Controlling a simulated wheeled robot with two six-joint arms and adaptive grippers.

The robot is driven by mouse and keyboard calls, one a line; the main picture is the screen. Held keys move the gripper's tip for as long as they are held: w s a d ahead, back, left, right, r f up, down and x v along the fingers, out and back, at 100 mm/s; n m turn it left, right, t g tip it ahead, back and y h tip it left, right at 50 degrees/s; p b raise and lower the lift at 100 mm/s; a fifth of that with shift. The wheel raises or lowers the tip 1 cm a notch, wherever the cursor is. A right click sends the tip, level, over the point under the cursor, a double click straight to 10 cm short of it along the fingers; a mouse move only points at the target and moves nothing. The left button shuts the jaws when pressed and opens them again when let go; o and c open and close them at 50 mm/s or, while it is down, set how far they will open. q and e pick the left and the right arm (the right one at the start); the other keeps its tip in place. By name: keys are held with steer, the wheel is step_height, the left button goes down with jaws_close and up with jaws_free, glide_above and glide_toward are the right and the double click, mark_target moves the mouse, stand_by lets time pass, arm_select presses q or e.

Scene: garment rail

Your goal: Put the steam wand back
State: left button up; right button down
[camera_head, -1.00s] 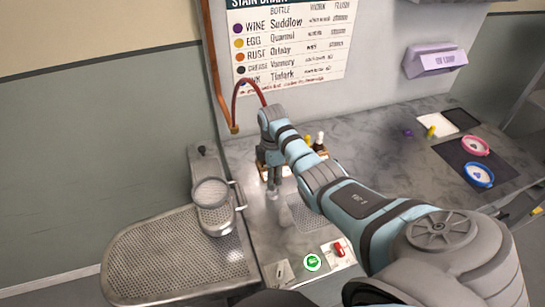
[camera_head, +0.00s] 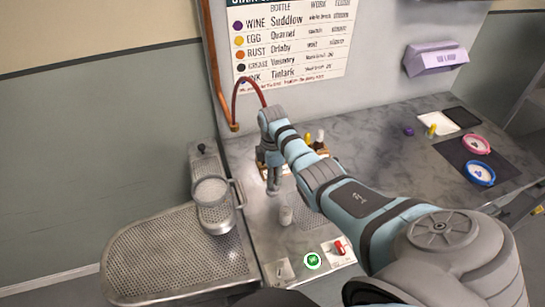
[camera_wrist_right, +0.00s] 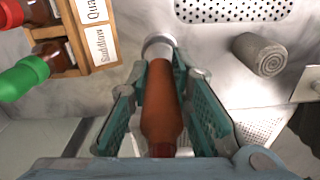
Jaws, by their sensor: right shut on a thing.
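My right gripper (camera_head: 273,172) points down over the counter, left of centre in the head view. It is shut on the steam wand, whose grey tip (camera_head: 275,188) shows below the fingers. In the right wrist view the wand's copper-brown body (camera_wrist_right: 161,110) lies between the green finger pads (camera_wrist_right: 160,105), with a pale grey round head at the far end. A red hose (camera_head: 249,83) arches from a copper wall pipe toward the gripper. A short grey cylinder (camera_head: 286,215) stands apart from the wand; it also shows in the right wrist view (camera_wrist_right: 260,54). My left gripper is out of view.
A wooden bottle caddy (camera_wrist_right: 77,35) stands close by the gripper. A perforated steel board (camera_head: 170,260) and a round metal pan (camera_head: 211,192) are at left. A green button (camera_head: 313,260) and red switch (camera_head: 340,248) sit at the front. The right counter has open room.

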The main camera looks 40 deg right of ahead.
steer(key=shift+f, duration=0.4)
steer(key=shift+f, duration=0.2)
stand_by(0.3)
steer(key=c, duration=1.4)
jaws_free()
steer(key=shift+o, duration=0.5)
steer(key=shift+o, duration=1.2)
steer(key=shift+r+p, duration=1.1)
steer(key=shift+r, duration=2.7)
